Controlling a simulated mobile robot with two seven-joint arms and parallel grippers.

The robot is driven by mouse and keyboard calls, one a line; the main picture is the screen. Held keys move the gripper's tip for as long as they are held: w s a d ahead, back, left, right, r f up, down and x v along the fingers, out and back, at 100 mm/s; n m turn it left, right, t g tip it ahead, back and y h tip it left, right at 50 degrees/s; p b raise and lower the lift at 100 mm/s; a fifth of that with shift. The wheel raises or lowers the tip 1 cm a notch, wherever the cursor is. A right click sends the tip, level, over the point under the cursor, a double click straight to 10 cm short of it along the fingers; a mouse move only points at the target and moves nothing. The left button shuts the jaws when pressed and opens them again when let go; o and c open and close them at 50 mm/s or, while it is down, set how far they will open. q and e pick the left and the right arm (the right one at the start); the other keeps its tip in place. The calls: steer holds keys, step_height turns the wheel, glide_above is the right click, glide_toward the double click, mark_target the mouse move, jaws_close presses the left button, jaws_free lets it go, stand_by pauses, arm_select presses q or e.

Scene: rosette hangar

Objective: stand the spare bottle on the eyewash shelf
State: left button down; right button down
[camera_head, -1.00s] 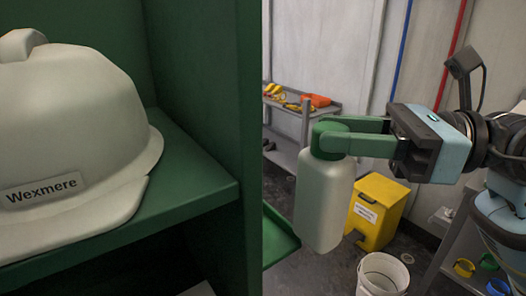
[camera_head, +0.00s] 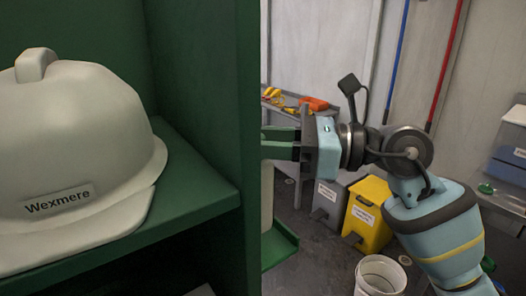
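The spare bottle (camera_head: 267,200) is a pale, translucent bottle. Only a thin strip of its side shows past the edge of the green cabinet wall; its green cap and most of its body are hidden behind that wall. My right gripper (camera_head: 279,143) reaches left with its green fingers, whose tips go out of sight behind the same wall. The bottle hangs upright below the fingers, held at its hidden top. A green ledge (camera_head: 281,246) juts out low beside the wall; I cannot tell if it is the eyewash shelf. My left gripper is not in view.
A white helmet (camera_head: 72,150) marked "Wexmere" sits on a green cabinet shelf (camera_head: 195,185) at left. The green wall (camera_head: 225,120) stands close to my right gripper. A yellow bin (camera_head: 368,213), a grey bin (camera_head: 329,203) and a white bucket (camera_head: 381,275) stand on the floor.

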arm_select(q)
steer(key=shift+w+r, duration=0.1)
arm_select(e)
steer(key=shift+f, duration=1.05)
steer(key=c, duration=1.2)
jaws_free()
steer(key=shift+f, duration=0.1)
steer(key=shift+r, duration=0.25)
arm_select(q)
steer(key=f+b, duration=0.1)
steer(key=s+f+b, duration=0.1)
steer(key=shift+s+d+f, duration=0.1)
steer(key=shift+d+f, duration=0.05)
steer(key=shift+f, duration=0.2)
arm_select(e)
steer(key=s+d, duration=0.2)
steer(key=d, duration=1)
